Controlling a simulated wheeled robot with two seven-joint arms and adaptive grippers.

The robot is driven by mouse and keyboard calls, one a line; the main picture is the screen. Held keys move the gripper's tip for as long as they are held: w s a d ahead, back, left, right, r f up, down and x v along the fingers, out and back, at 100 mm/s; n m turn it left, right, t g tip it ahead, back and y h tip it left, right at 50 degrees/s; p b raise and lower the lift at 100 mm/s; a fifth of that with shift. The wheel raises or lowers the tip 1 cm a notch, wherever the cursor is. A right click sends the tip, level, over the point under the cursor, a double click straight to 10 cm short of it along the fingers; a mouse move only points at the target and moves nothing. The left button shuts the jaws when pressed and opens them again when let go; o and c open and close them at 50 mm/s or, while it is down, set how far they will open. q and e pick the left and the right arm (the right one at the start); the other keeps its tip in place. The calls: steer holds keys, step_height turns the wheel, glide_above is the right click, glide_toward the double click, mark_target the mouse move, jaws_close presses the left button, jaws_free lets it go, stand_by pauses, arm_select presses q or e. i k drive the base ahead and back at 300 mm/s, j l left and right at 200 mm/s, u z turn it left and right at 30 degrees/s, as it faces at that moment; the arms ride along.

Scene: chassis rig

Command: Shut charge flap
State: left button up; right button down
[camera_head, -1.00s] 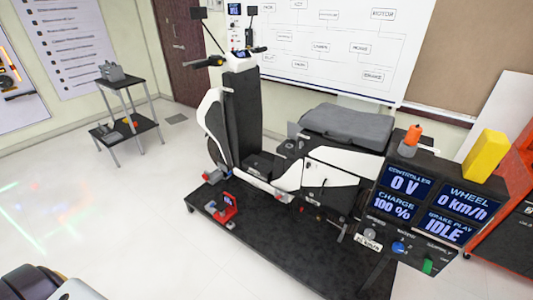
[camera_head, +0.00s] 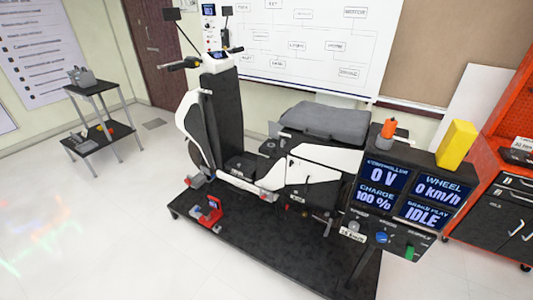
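A black-and-white scooter (camera_head: 310,167) stands upright on a low black platform (camera_head: 270,240) in the middle of the head view. Its dark front column (camera_head: 220,108) and handlebar (camera_head: 190,64) are at the upper left of it, and its grey seat (camera_head: 325,121) is at the rear. I cannot pick out the charge flap at this size, nor tell whether it is open. A display panel (camera_head: 411,195) in front of the scooter's rear reads CHARGE 100 %, CONTROLLER 0 V, WHEEL 0 km/h and IDLE. Neither of my grippers is in view.
A red clamp-like stand (camera_head: 207,212) sits on the platform's left part. An orange-topped object (camera_head: 388,130) and a yellow block (camera_head: 456,144) stand atop the panel. A red-and-black tool cabinet (camera_head: 495,215) is at the right, a small shelf (camera_head: 100,125) at the left. Floor at left is clear.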

mark_target(274, 128)
steer(key=i+j+u, duration=0.1)
steer(key=i+j, duration=0.25)
steer(key=i+j+u, duration=0.1)
steer(key=i+j, duration=0.25)
steer(key=i, duration=0.25)
steer(key=i+j+u, duration=0.1)
steer(key=i+j, duration=0.2)
steer(key=i, duration=0.2)
